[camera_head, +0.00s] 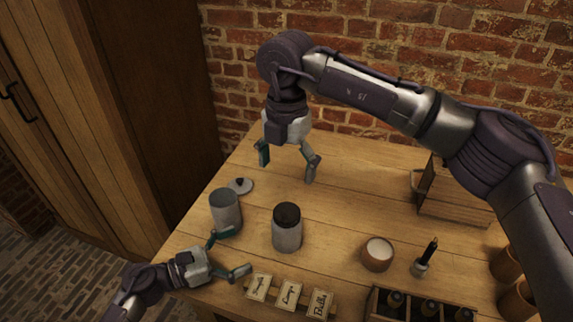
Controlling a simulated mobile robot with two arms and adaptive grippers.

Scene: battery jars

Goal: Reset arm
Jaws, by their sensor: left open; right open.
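My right gripper (287,166) reaches over from the right and hangs above the back of the table, fingers down. It is open and empty. My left gripper (229,256) is low at the front left of the table, open and empty. One of its fingers shows just in front of a grey jar (226,209); I cannot tell whether they touch. A small round lid (240,186) with a dark knob lies behind that jar. A second grey jar (287,236) with a dark top stands upright right of it, below my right gripper.
Labelled cards (288,294) stand along the front edge. A cup with white contents (377,256) and a small dark bottle (424,259) stand right. A crate of dark bottles (379,302), brown cups (507,264) and a wooden box (452,194) are further right. A brick wall (232,62) is behind.

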